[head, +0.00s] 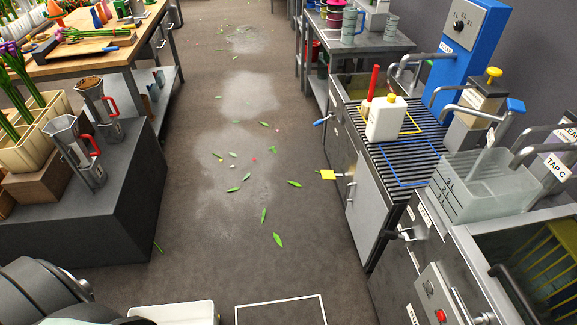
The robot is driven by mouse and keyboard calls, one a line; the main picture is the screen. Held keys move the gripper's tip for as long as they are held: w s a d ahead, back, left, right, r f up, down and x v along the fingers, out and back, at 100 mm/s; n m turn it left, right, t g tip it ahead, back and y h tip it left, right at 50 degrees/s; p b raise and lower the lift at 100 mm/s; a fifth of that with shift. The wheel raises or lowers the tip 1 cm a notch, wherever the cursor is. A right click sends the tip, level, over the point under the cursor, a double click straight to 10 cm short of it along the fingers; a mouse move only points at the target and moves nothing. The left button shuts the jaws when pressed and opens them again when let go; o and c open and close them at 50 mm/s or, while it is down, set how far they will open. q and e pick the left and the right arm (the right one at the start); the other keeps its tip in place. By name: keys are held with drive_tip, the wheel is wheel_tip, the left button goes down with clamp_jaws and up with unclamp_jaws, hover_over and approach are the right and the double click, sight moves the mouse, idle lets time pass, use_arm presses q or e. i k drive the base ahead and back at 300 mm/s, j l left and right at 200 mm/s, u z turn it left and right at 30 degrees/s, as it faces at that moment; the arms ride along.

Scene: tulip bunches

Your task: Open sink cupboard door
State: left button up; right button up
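The sink unit runs along the right side, with a grey cupboard door (370,212) below the slatted drain top (405,150). This door looks shut. A metal handle (350,190) stands out at its left edge, near a yellow tag (327,175). Another metal handle (402,235) is on the front to the right. The sink basin (540,265) at the lower right holds a yellow rack. I cannot tell for sure which door is the sink cupboard's. Neither of my grippers is in view.
A clear measuring tank (485,183) and a white bottle (386,119) stand on the unit. A dark block with metal jugs (75,150) is on the left. A white tray (175,313) is at the bottom. The aisle floor (235,215) is open, with scattered leaves.

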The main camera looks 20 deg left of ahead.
sight(367, 212)
drive_tip(key=i+j+u, duration=0.25)
drive_tip(key=i+u, duration=0.2)
drive_tip(key=i, duration=0.15)
drive_tip(key=i+u, duration=0.5)
drive_tip(key=i, duration=0.15)
drive_tip(key=i+l+u, duration=0.15)
drive_tip(key=i+u, duration=0.3)
drive_tip(key=i, duration=0.15)
drive_tip(key=i+j, duration=0.15)
drive_tip(key=i, duration=0.35)
drive_tip(key=i+j, duration=0.15)
drive_tip(key=i, duration=0.3)
drive_tip(key=i+j, duration=0.2)
drive_tip(key=i, duration=0.3)
